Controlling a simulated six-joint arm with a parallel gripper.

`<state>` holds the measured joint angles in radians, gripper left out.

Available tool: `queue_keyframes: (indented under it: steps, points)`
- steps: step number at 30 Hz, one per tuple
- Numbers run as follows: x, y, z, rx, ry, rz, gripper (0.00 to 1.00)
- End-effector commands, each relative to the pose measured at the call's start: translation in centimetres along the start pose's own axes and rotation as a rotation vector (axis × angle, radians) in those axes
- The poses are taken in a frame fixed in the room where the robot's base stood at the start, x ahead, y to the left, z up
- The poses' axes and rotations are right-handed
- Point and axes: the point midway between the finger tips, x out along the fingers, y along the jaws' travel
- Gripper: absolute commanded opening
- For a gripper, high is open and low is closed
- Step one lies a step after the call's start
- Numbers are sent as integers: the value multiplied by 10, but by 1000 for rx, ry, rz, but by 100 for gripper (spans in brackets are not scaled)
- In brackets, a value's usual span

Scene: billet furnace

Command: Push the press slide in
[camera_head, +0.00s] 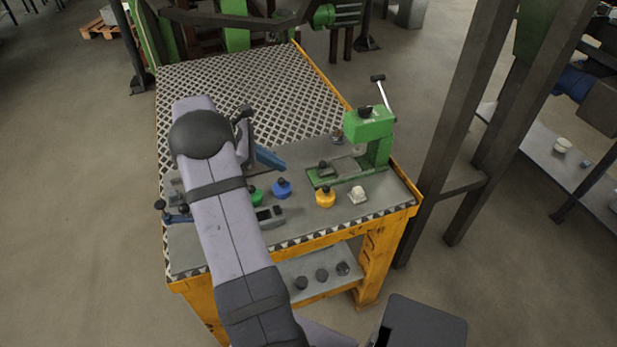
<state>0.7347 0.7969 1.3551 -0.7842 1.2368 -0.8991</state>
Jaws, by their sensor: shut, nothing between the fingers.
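The green press (370,128) stands at the right end of the bench, with a long lever on top. Its slide (342,167), a grey block with a black knob on its left, lies on the low green base and reaches out to the left of the press head. My gripper (244,132) seems to be the dark part at the right edge of my arm, shut and empty. It is left of the press, clear of the slide. My arm hides much of it, and its fingertips are not clear.
Blue (281,188), yellow (325,197) and white (357,194) knobs stand in front of the press. A blue lever-like piece (268,158) sits between my arm and the slide. The patterned bench top (250,80) behind is bare. A dark steel post (467,100) rises right of the bench.

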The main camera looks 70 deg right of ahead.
Motion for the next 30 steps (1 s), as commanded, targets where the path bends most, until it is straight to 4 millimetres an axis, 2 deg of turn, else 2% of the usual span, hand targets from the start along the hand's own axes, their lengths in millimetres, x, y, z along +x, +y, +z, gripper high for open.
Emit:
queue_keyframes:
  steps: [1,5,14,20,30]
  points:
    - [-4,-2,-9,-88,-28,28,0]
    - [-12,-2,-14,-215,-73,65,0]
    - [-7,-1,-13,-235,-81,68,0]
    - [16,0,-11,-234,-80,66,0]
    - [77,5,-6,-232,-79,64,0]
